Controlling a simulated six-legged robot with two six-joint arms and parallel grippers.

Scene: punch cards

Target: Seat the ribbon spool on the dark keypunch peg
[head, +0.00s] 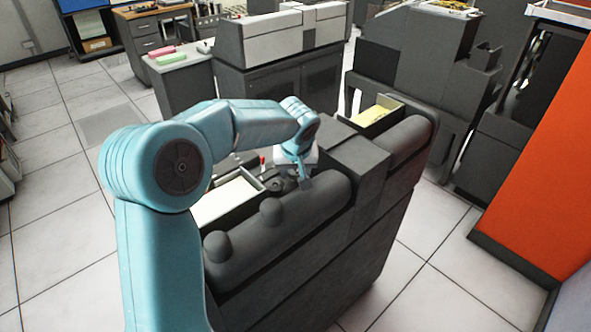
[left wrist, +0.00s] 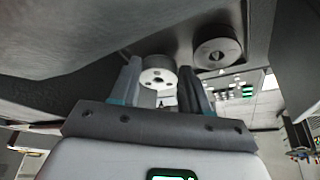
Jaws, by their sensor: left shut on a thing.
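My left gripper (head: 303,172) reaches over the dark keypunch (head: 285,235) in the head view. In the left wrist view its two fingers (left wrist: 160,70) are closed on a ribbon spool (left wrist: 157,77), a pale round face with several dark holes. The spool is close under the dark machine surface in that picture; I cannot tell whether it touches. To its right is a dark round spool-like part (left wrist: 217,50) with a hole in its middle, against the machine. No bare peg can be made out. The held spool is hidden or too small in the head view. My right gripper is not in view.
An open tray with pale cards (head: 226,200) is left of the gripper. A rounded dark housing with two knobs (head: 270,210) runs along the front. Another card tray (head: 378,112) is at the back right. An orange cabinet (head: 545,160) stands at the right, with clear floor before it.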

